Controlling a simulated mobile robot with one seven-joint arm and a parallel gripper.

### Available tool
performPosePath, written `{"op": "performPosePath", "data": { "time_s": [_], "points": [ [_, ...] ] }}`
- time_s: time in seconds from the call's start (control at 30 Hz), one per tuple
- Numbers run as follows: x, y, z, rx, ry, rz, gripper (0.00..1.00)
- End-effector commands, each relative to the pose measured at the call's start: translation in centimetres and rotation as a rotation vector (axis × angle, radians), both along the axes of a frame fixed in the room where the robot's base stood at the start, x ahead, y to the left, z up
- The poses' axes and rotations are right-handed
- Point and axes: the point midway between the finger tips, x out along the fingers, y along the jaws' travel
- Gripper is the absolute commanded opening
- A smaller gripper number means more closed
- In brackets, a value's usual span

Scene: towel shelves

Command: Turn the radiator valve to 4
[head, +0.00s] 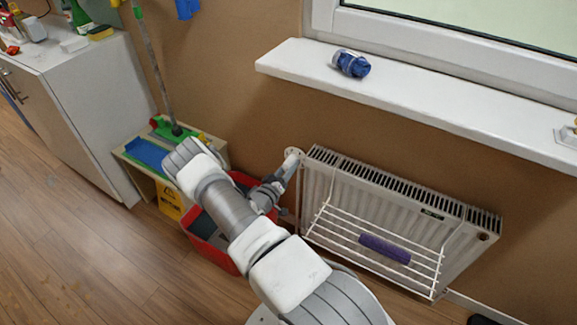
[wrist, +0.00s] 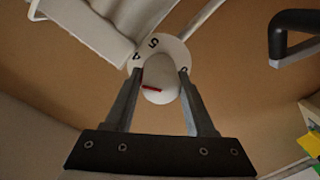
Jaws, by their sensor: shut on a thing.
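The radiator valve (wrist: 158,68) shows in the wrist view as a pale round knob on a white dial. The dial carries black numbers, with 4 and 5 readable at the upper left and another mark, partly hidden, at the right. A red mark (wrist: 152,87) lies on the left and near part of the knob, below the 4; which number it points at is hard to tell. My gripper (wrist: 160,74) is shut on the knob, one finger on each side. In the head view my gripper (head: 288,168) is at the radiator's (head: 400,195) upper left corner, covering most of the valve.
A white drying rack (head: 328,222) with a purple cloth (head: 385,248) hangs on the radiator's front. A red bin (head: 205,245) stands below my arm, beside a low shelf (head: 133,170). The windowsill (head: 420,92) above holds a blue rolled item (head: 352,64).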

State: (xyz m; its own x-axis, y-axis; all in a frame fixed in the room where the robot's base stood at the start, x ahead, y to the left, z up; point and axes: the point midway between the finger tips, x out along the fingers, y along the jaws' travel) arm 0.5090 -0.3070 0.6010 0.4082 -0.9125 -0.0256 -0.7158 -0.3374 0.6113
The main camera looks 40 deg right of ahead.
Motion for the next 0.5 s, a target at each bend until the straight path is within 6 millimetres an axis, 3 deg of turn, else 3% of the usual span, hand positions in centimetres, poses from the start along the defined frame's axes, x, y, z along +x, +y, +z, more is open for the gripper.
{"op": "performPosePath", "data": {
  "time_s": [0.5],
  "points": [
    [0.05,0.14,-0.05,0.076,-0.179,0.002,0.00]
  ]
}}
